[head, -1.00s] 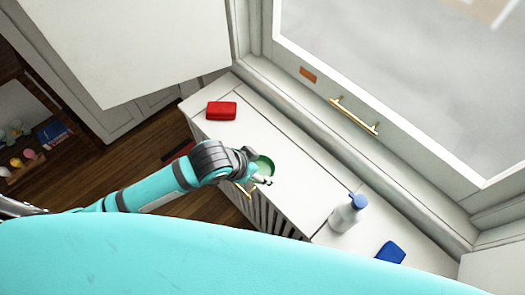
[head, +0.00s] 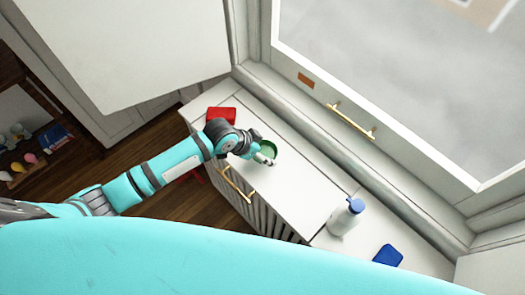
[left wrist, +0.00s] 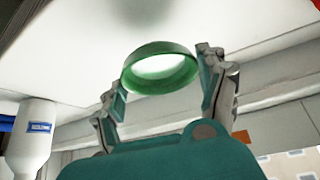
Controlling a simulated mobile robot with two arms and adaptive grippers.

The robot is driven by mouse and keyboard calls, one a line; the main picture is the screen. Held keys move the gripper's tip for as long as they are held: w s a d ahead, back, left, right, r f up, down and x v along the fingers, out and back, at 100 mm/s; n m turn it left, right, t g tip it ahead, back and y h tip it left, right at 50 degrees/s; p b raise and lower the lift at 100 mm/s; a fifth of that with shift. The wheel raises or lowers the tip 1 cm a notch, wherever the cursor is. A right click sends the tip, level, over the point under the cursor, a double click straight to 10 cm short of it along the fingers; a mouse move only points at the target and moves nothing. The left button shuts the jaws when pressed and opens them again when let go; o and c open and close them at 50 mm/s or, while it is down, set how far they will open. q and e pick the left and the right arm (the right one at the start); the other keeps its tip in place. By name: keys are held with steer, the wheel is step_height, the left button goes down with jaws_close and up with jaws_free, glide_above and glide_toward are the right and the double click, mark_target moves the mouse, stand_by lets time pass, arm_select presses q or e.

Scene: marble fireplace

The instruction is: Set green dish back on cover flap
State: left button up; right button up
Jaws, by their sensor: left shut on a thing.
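The green dish (head: 268,148) is over the white cover flap (head: 290,195), the long top surface below the window. My left gripper (head: 266,158) is at its near side. In the left wrist view the round green dish (left wrist: 160,82) sits between the two fingers of my left gripper (left wrist: 162,88), which is shut on it. A soft shadow falls on the white surface (left wrist: 60,50), apart from the dish, so the dish seems held above it. The gap's size cannot be told. My right gripper is not in view.
A red block-like item (head: 221,114) lies at the flap's far left end, close to my left arm. A white bottle with a blue top (head: 346,215) and a blue item (head: 388,255) stand at the right. A brass handle (head: 238,185) is on the front edge. The flap's middle is clear.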

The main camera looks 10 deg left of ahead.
mark_target(263, 152)
arm_select(q)
steer(key=shift+w, duration=0.4)
steer(key=shift+w+a+f, duration=0.1)
steer(key=shift+w+f, duration=0.1)
steer(key=shift+f, duration=0.05)
steer(key=shift+f+p, duration=0.3)
steer(key=shift+f, duration=1.25)
steer(key=o, duration=1.3)
steer(key=shift+f, duration=0.1)
steer(key=shift+r, duration=0.2)
steer(key=v, duration=1.2)
steer(key=shift+s+f, duration=0.1)
